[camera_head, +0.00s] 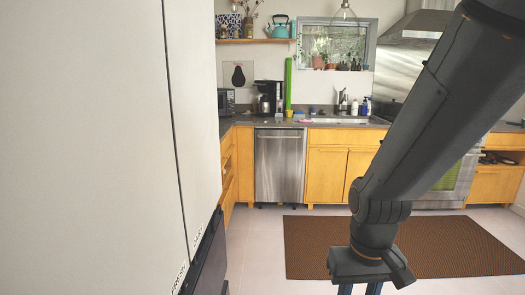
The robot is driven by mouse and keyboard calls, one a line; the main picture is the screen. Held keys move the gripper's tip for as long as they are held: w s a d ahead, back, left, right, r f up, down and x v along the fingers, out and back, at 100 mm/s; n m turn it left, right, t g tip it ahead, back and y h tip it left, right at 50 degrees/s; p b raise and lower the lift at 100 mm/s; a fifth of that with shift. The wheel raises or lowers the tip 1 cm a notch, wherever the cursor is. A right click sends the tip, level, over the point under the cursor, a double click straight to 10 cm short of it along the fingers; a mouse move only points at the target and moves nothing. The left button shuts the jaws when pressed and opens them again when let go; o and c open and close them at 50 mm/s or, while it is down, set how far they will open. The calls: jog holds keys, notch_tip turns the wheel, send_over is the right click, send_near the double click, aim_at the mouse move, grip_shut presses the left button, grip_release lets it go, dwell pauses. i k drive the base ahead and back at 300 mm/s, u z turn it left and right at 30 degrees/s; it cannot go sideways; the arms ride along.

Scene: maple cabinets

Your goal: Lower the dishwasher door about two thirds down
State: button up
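The dishwasher (280,170) is a stainless steel front set between maple cabinets under the far counter. Its door stands upright and looks closed, with a horizontal handle bar (280,137) near the top. My gripper (360,290) is at the bottom of the view, pointing down, well in front of the dishwasher and to its right. The tips of its fingers are cut off by the frame edge, so I cannot tell how far apart they are.
A large pale cabinet or fridge (95,150) fills the left side close by. A brown mat (440,245) lies on the floor at right. Pale floor (258,245) is clear before the dishwasher. An oven (440,190) stands at far right, partly behind my arm.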

aim_at(278, 152)
jog(key=i, duration=4.3)
jog(key=z, duration=3.1)
jog(key=k, duration=0.25)
jog(key=u, duration=2.45)
